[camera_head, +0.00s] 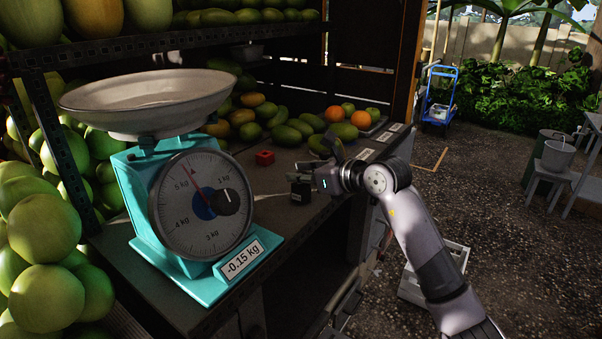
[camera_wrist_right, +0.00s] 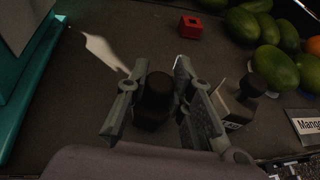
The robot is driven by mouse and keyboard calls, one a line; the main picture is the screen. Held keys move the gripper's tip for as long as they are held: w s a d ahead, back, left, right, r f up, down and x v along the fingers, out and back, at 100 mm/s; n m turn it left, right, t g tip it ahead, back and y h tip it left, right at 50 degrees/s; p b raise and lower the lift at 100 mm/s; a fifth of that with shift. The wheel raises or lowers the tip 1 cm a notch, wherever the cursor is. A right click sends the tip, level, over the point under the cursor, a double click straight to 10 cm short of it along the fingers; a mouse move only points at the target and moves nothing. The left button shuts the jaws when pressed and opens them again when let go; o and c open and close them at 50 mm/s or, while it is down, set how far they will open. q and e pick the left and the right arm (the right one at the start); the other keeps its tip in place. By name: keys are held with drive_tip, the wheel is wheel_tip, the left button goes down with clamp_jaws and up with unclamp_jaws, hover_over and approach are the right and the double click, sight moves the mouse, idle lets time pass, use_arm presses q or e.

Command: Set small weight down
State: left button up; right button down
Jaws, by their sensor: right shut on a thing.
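My right gripper (camera_head: 318,178) reaches in from the right over the counter, low, beyond the scale. In the right wrist view its two fingers (camera_wrist_right: 158,105) stand on either side of a small black weight (camera_wrist_right: 154,98) and are shut on it. In the head view this black weight (camera_head: 300,192) shows at the gripper's tip, upright, close to the counter top. Whether its base touches the counter is hard to tell. My left gripper is not in view.
A teal scale (camera_head: 127,190) with a white pan stands at left, its label reading -0.15 kg. A red block (camera_head: 264,157) lies beyond the gripper. Another dark labelled weight (camera_wrist_right: 235,104) stands right of the fingers. Mangoes (camera_head: 287,135) and oranges lie behind. The counter (camera_wrist_right: 107,62) ahead is mostly bare.

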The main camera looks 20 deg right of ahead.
drive_tip(key=c, duration=1.9)
unclamp_jaws()
drive_tip(key=shift+f, duration=0.15)
drive_tip(key=o, duration=0.5)
drive_tip(key=shift+r, duration=0.35)
drive_tip(key=b+v, duration=0.3)
drive_tip(key=v, duration=0.9)
drive_tip(key=shift+f, duration=0.1)
